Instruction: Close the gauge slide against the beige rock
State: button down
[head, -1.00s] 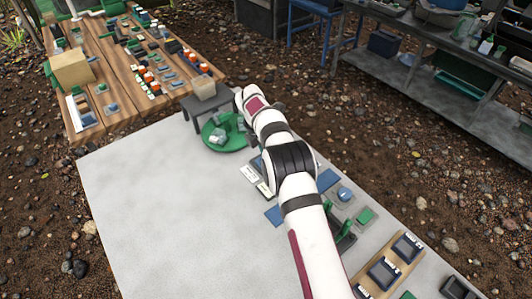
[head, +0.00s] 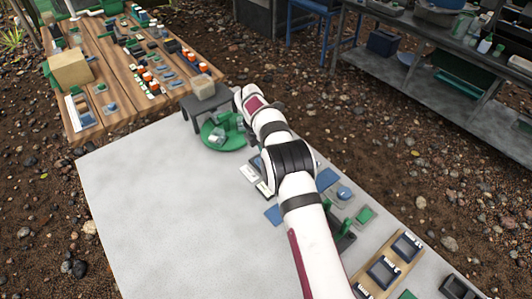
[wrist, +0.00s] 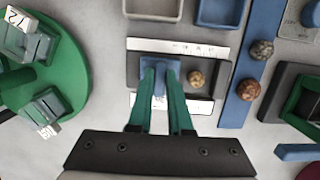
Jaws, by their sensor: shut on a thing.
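The gauge is a dark tray (wrist: 219,76) with white marked strips along its top and bottom edges, in the middle of the wrist view. Its blue slide (wrist: 160,62) is at the left part of the tray. My gripper (wrist: 160,76) has green fingers shut on the slide's raised part. The round beige rock (wrist: 196,78) lies in the tray, just right of the slide. A narrow gap seems to show between slide and rock. In the head view my arm hides my gripper and most of the gauge.
A green round plate (wrist: 75,75) with labelled grey-green blocks lies left of the gauge. A blue strip (wrist: 240,80) with two mottled rocks lies right of it. Two bins (wrist: 222,12) stand behind. The left part of the grey table (head: 170,220) is clear.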

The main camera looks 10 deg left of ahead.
jog(key=shift+s+d, duration=0.1)
jog(key=shift+d, duration=0.05)
jog(key=shift+s+d, duration=1.1)
jog(key=c, duration=0.9)
grip_release()
jog(key=shift+r, duration=3.55)
jog(key=shift+s, duration=0.1)
